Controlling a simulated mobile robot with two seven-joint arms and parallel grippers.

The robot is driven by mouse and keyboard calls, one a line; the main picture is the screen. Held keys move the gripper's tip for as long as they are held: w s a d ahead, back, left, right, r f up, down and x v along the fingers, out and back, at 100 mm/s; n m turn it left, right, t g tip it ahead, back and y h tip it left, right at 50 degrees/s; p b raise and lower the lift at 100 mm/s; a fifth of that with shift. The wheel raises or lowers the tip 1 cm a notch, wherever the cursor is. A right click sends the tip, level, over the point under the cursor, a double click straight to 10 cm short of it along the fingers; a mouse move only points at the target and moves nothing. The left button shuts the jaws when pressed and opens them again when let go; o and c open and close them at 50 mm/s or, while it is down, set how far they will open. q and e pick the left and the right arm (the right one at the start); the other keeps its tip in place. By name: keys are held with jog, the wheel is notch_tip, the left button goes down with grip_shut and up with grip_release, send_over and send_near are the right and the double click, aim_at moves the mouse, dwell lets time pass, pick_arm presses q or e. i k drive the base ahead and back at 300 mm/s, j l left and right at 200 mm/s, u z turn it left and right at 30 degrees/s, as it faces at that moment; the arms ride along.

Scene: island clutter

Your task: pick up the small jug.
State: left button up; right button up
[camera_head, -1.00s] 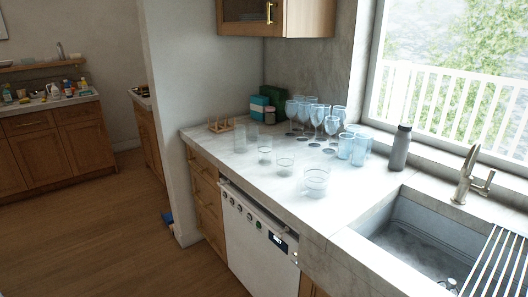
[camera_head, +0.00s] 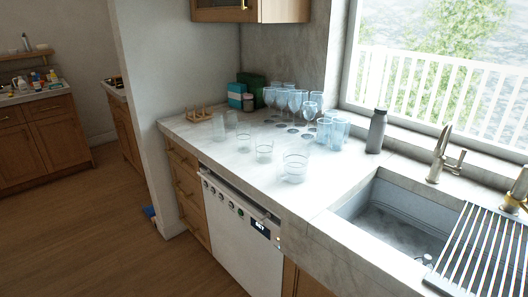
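I cannot make out a clear small jug. On the counter (camera_head: 330,187) stand several clear glasses, among them a wide one (camera_head: 294,166) nearest the front edge and a smaller one (camera_head: 264,151) behind it. Blue-tinted tumblers (camera_head: 338,133) and several stemmed glasses (camera_head: 296,101) stand farther back. A brass-coloured object (camera_head: 518,189) is cut off by the right edge; I cannot tell what it is. Neither of my grippers is in view.
A dark grey bottle (camera_head: 376,131) stands by the window. The sink (camera_head: 345,209) has a tap (camera_head: 439,155) and a slatted rack (camera_head: 480,255). A dishwasher (camera_head: 240,235) is below the counter. Wooden floor (camera_head: 110,235) is open at left.

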aim_at(295, 164)
jog(key=z, duration=1.7)
jog(key=u, duration=1.4)
jog(key=i+j, duration=0.2)
jog(key=j, duration=0.15)
jog(key=i+j+z, duration=0.1)
jog(key=j, duration=0.25)
jog(key=i+j, duration=0.25)
jog(key=j, duration=0.15)
jog(key=i+z, duration=0.05)
